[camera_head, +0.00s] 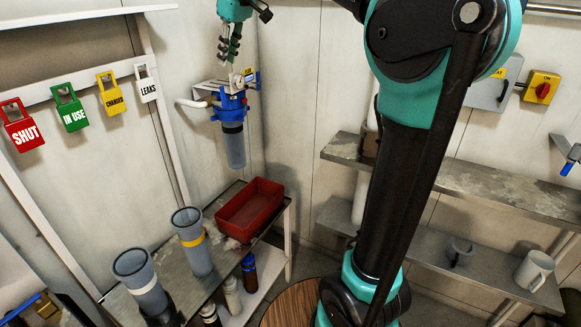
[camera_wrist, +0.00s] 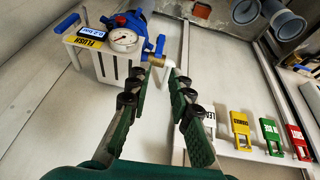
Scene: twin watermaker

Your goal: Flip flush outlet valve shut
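A small brass valve (camera_wrist: 156,61) with an upright blue lever (camera_wrist: 160,45) sits beside a white pressure gauge (camera_wrist: 123,39) in the wrist view. A white pipe elbow (camera_wrist: 168,74) leaves it on the right. A yellow FLUSH label (camera_wrist: 83,43) is on the assembly's left, near another blue lever (camera_wrist: 66,23). Which lever belongs to the flush outlet cannot be told for sure. My gripper (camera_wrist: 161,72) is open, its fingertips just before the brass valve and elbow; contact cannot be told. In the head view my gripper (camera_head: 229,57) is above the blue-capped filter (camera_head: 232,104).
Red, green, yellow and white tags (camera_head: 23,125) hang on a rail at left. A red bin (camera_head: 249,208) and two open grey cups (camera_head: 192,242) stand on the bench below. Metal shelves (camera_head: 480,185) with a mug (camera_head: 535,270) are at right.

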